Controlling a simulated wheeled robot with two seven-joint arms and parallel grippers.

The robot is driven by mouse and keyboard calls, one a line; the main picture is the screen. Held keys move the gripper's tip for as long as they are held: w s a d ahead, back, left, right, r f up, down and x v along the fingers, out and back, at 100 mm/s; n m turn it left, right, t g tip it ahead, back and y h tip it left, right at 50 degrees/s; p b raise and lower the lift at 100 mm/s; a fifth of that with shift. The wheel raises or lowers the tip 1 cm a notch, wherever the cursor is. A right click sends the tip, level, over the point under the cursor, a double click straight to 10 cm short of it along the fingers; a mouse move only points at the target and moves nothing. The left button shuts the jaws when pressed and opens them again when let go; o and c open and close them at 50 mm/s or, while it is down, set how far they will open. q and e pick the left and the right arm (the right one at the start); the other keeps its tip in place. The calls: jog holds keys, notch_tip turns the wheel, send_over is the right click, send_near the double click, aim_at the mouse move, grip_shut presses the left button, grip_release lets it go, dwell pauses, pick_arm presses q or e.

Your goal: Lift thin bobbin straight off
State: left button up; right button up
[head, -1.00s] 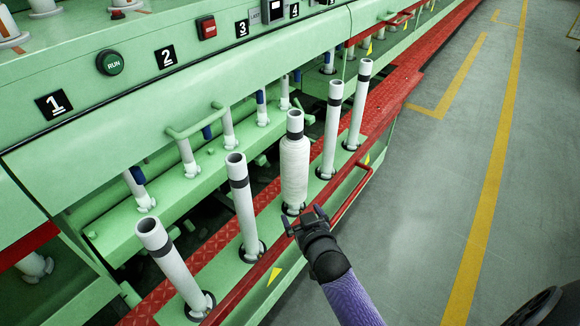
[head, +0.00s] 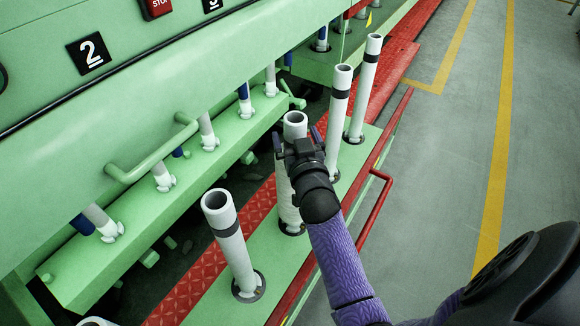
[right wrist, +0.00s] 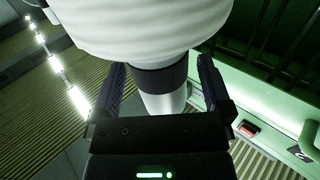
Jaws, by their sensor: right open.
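The thin bobbin (head: 287,205), a white tube with a thin layer of white yarn, stands upright on its round dark base on the green rail. My right gripper (head: 297,138) is open at its upper part, with one finger on each side. In the right wrist view the bobbin (right wrist: 160,82) shows its yarn, dark band and bare tube end, with the tube between the open fingers (right wrist: 162,75). The gripper hides part of the bobbin in the head view. I cannot tell whether either finger touches it. My left gripper is not in view.
Bare white tubes with dark bands stand on the same rail, one nearer (head: 230,240) and two farther, one of them (head: 340,110) close behind my gripper. The green machine (head: 60,160) with a handle (head: 150,150) rises left. A red rail (head: 375,205) runs along the right; the floor beyond is clear.

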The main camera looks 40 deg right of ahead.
jog(key=shift+w+d+f, duration=0.25)
jog(key=shift+w+d, duration=0.05)
jog(key=shift+w, duration=0.35)
jog(key=shift+s+a+r, duration=0.2)
jog(key=shift+s+r, duration=0.05)
jog(key=shift+s, duration=0.05)
jog(key=shift+c, duration=0.4)
grip_shut()
